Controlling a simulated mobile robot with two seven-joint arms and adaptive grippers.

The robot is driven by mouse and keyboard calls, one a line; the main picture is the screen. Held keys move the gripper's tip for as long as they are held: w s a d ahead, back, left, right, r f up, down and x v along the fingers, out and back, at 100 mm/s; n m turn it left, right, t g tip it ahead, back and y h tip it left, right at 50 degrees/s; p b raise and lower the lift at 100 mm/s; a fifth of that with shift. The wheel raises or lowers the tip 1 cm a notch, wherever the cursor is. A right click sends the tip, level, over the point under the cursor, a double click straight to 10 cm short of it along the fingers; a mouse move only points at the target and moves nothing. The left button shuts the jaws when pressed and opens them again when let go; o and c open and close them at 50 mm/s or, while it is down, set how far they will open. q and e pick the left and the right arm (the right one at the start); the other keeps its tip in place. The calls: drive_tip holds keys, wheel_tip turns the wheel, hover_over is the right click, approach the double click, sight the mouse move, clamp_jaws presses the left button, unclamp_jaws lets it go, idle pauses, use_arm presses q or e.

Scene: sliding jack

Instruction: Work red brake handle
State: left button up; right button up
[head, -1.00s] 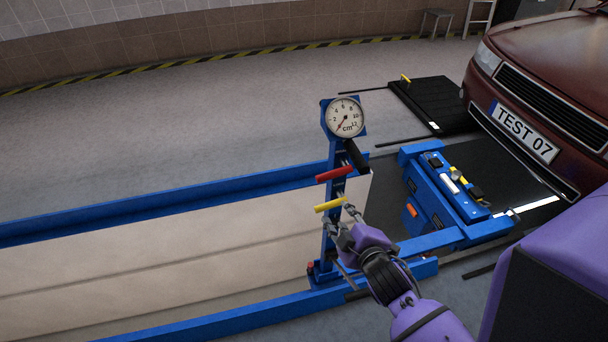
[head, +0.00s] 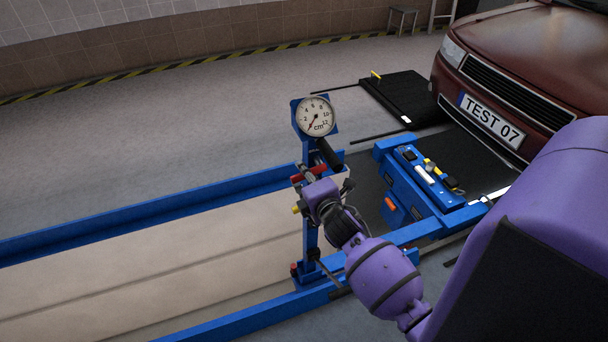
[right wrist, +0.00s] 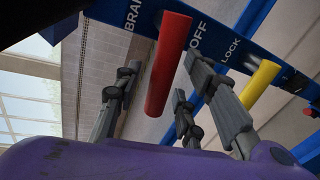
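The red brake handle (head: 316,170) sticks out from the blue post (head: 309,240) below the dial, partly hidden by my right gripper in the head view. In the right wrist view the red handle (right wrist: 168,65) hangs from a blue plate with "BRA…" and "OFF" lettering. My right gripper (head: 304,178) is at the red handle. Its fingers (right wrist: 160,95) are spread, one left of the handle and two right of it, with visible gaps; I see no firm contact. My left gripper is not in view.
A yellow handle (right wrist: 261,84) by "LOCK" lettering sits close to the right fingers. Above are a round gauge (head: 315,116) and a black grip (head: 329,154). A blue jack unit (head: 410,190) stands right of the post. A red car (head: 520,70) is behind.

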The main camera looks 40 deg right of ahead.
drive_tip(key=shift+w+d, duration=0.1)
drive_tip(key=shift+w, duration=0.1)
drive_tip(key=shift+c, duration=0.3)
clamp_jaws()
